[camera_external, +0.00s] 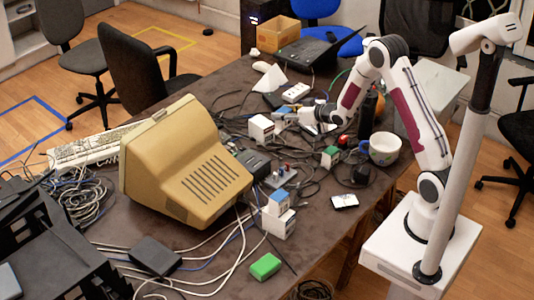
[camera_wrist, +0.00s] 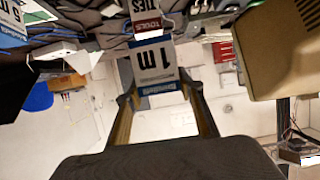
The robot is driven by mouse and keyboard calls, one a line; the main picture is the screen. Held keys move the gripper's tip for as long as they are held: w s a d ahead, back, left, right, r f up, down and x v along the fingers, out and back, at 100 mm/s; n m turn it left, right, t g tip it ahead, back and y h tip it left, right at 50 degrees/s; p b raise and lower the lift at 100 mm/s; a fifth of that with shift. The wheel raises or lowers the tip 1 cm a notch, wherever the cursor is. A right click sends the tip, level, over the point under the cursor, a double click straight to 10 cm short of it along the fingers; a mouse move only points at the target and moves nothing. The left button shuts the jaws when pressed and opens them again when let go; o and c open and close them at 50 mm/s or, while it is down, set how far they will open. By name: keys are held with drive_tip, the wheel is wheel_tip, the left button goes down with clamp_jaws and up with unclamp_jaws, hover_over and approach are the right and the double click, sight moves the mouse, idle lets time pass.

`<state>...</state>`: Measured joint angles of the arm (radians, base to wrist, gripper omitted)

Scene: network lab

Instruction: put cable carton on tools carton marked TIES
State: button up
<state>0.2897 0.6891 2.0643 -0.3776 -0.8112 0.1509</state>
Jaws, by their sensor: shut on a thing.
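In the wrist view, the cable carton (camera_wrist: 154,62) is white with a blue band and "1 M" lettering. It sits between the two fingers of my gripper (camera_wrist: 163,90), which is shut on it. The tools carton (camera_wrist: 146,22), white with a red TOOLS band and the word TIES, stands directly beyond the cable carton's edge, on the tabletop side. The two line up closely; I cannot tell if they touch. The picture is upside down. In the external view, my gripper (camera_external: 318,116) is low over the back of the table; the held carton is not clear there.
A blue-banded carton (camera_wrist: 12,22) marked 5 M stands close by. The external view shows a white carton (camera_external: 261,130), a green-topped carton (camera_external: 330,157), a white mug (camera_external: 381,149) and a beige monitor (camera_external: 185,160). Cables cover much of the brown table (camera_external: 320,225).

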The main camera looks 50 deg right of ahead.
drive_tip(key=w+d+r, duration=0.1)
drive_tip(key=w+r, duration=0.5)
drive_tip(key=w, duration=0.6)
drive_tip(key=shift+d+r, duration=0.2)
drive_tip(key=shift+f, duration=0.15)
hover_over(261, 122)
wheel_tip(261, 122, down, 6)
drive_tip(key=shift+d, duration=0.15)
idle(0.4)
drive_tip(key=shift+f, duration=0.15)
drive_tip(key=shift+f, duration=1.75)
drive_tip(key=shift+f, duration=0.1)
